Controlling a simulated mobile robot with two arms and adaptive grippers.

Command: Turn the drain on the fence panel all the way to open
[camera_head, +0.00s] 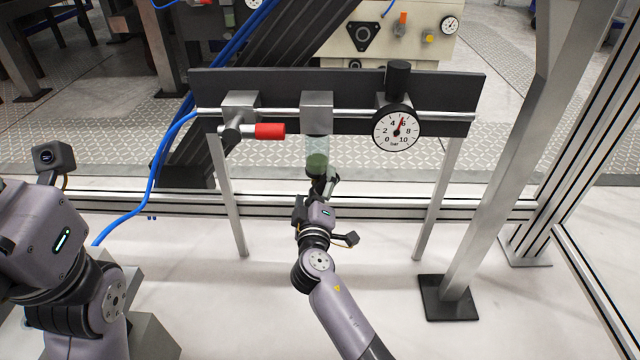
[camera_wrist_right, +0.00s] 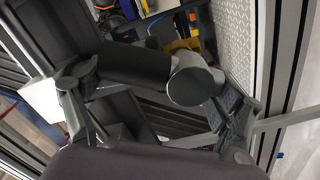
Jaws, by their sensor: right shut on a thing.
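The fence panel (camera_head: 262,84) is a dark board on two posts, carrying a metal pipe and an air filter unit (camera_head: 317,108). Below the unit hangs a clear bowl (camera_head: 316,150) with green liquid and a dark bottom. The drain is at the bowl's underside, mostly hidden by my right gripper (camera_head: 322,190). That gripper is shut on the drain from below. In the right wrist view, a dark cylindrical part with a grey round end (camera_wrist_right: 193,84) lies between the fingers; how far it is turned cannot be told. My left arm shows at the left, its gripper out of view.
A valve with a red handle (camera_head: 269,131) is left of the bowl, and a pressure gauge (camera_head: 396,128) reading about 5 to 6 is on the right. A blue hose (camera_head: 157,170) runs down at left. A metal post (camera_head: 497,150) stands at right.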

